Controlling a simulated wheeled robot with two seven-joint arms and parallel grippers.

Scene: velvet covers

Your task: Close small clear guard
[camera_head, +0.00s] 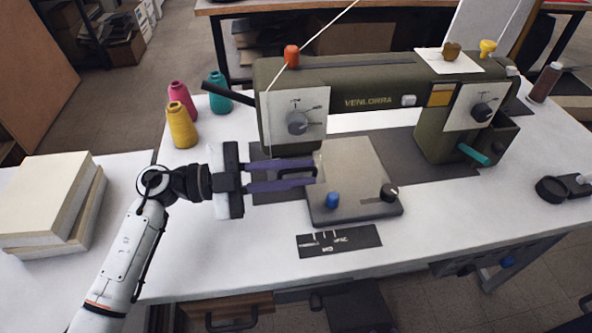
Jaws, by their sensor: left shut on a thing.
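The olive-green sewing machine (345,88) stands on the white table. The small clear guard (319,166) shows as a faint, see-through upright piece below the left end of the machine, above the grey bed plate (355,170). My left gripper (317,171) reaches in from the left with its purple fingers pointing right. Its fingertips are at the clear guard and shut on it. The fingers hide part of the bed and the needle area. The guard's hinge and exact angle are too small to tell. My right gripper is out of view.
Thread spools in pink (180,97), yellow (182,125) and teal (220,98) stand behind my left arm. A blue knob (333,200) and a black knob (389,192) sit on the bed plate. A dark label card (339,241) lies in front.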

